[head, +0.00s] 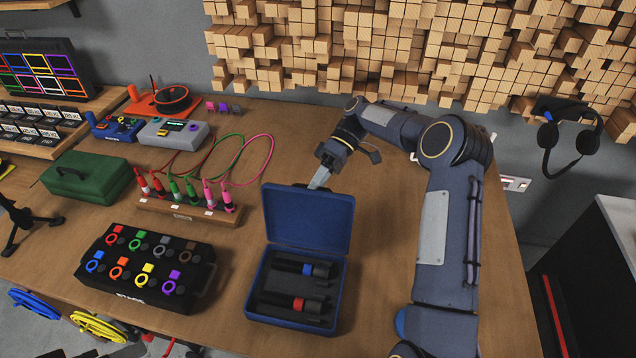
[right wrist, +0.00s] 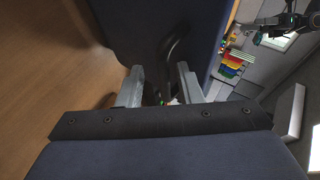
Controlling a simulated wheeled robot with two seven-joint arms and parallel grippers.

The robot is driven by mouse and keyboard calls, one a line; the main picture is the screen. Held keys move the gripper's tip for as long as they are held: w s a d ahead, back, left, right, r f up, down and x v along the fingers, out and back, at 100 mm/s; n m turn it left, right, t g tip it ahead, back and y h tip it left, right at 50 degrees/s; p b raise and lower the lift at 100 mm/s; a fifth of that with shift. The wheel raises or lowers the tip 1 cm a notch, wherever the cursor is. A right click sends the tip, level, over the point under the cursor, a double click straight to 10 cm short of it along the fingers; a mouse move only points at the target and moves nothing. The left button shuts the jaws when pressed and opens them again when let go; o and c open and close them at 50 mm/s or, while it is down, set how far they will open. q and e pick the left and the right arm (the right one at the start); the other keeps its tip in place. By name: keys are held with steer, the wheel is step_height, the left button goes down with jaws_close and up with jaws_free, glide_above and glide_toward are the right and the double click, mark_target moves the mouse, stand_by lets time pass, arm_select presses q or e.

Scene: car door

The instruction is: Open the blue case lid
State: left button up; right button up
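The blue case (head: 263,318) stands on the wooden table with its lid (head: 308,215) raised steeply at the back. Inside are two black tools, one with a blue band (head: 306,269) and one with a red band (head: 297,303). My right gripper (head: 320,180) is behind the lid's top edge, its fingertips partly hidden by the lid. In the right wrist view the gripper (right wrist: 158,80) has its fingers apart, close to the lid's outer face (right wrist: 125,30). A dark curved handle (right wrist: 174,45) lies by the fingers; contact is unclear. My left gripper is not in view.
A black box with coloured rings (head: 145,268) stands left of the case. Behind it are a wooden block with coloured plugs (head: 180,210) and a green case (head: 88,178). A headset (head: 568,140) hangs on the wall. The table left of the blue case is narrowly clear.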

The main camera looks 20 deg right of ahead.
steer(key=p+v, duration=0.4)
steer(key=v, duration=0.3)
steer(key=shift+d+r, duration=0.2)
steer(key=shift+d, duration=0.05)
steer(key=shift+w, duration=0.1)
